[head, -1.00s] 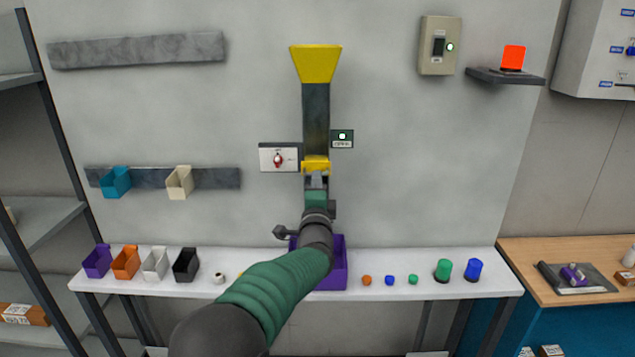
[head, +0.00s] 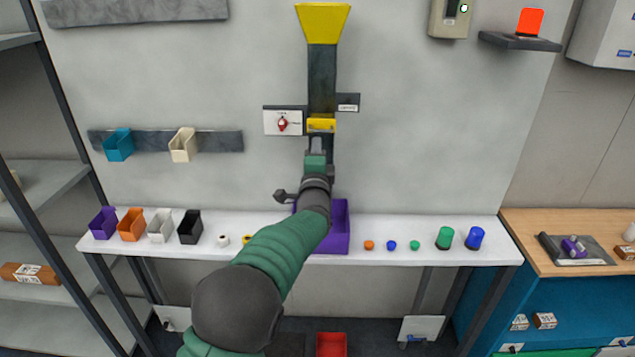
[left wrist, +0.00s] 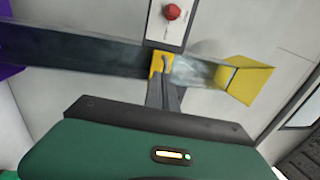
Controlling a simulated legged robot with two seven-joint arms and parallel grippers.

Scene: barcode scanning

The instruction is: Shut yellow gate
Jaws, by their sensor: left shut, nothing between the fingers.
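The yellow gate (head: 320,125) sits across the dark upright chute (head: 322,80) on the wall, below the yellow funnel (head: 323,22). My left gripper (head: 317,145) is shut and empty, with its tip just below and in front of the gate. In the left wrist view the gate (left wrist: 158,63) is at the fingertips (left wrist: 165,75), which overlap its edge; I cannot tell whether they touch it. My left arm hides the lower chute and part of the purple bin (head: 338,235) beneath it. My right gripper is not in view.
A white panel with a red knob (head: 283,123) is left of the gate, and a small labelled plate (head: 348,103) is right. Two holders (head: 183,145) hang on a wall rail. The white shelf (head: 390,258) carries bins, small coloured pieces and cylinders.

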